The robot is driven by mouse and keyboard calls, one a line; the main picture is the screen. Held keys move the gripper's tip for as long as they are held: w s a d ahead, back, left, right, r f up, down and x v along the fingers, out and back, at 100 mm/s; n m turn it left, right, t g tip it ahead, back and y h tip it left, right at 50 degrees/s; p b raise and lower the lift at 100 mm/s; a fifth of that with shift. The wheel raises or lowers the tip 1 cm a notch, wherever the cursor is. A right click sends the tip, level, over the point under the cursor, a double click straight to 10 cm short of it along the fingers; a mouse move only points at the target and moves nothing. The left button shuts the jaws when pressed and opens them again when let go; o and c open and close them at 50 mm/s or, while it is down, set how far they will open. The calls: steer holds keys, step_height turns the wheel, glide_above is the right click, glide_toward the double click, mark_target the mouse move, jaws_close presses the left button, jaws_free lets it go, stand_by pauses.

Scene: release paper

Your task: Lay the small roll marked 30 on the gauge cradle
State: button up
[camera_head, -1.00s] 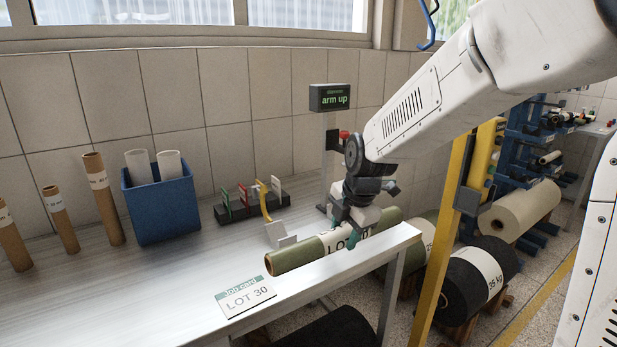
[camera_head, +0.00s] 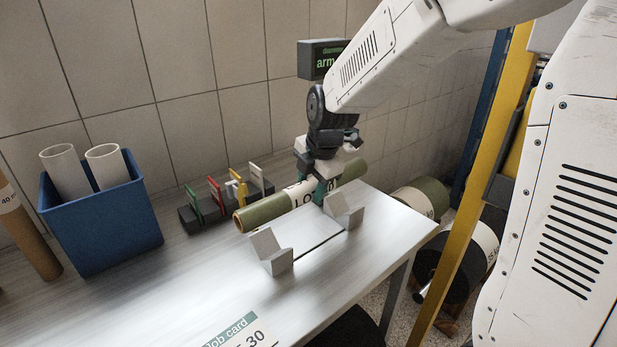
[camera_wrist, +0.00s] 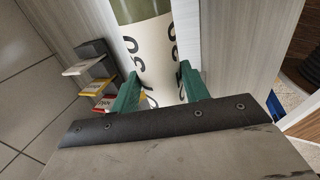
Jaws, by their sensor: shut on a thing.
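A small green roll (camera_head: 262,211) with a white label band lies level in my gripper (camera_head: 322,190), above the bench and behind the cradle. My gripper is shut around its label band. In the wrist view the green fingers of my gripper (camera_wrist: 160,92) stand on both sides of the white band (camera_wrist: 152,50), where "30" can be read. The gauge cradle is two grey V-shaped blocks, a near left one (camera_head: 272,252) and a far right one (camera_head: 344,211), joined by a dark line on the bench. Both V blocks are empty. Whether the roll touches anything below is unclear.
A dark rack with coloured tags (camera_head: 226,203) stands behind the roll's left end. A blue bin (camera_head: 103,222) with white tubes is at left. A job card (camera_head: 240,335) lies at the front. A display (camera_head: 322,60) stands behind. The bench's front middle is clear.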

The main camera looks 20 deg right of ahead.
steer(key=shift+f, duration=4.7)
steer(key=shift+f, duration=0.25)
steer(key=o, duration=1.3)
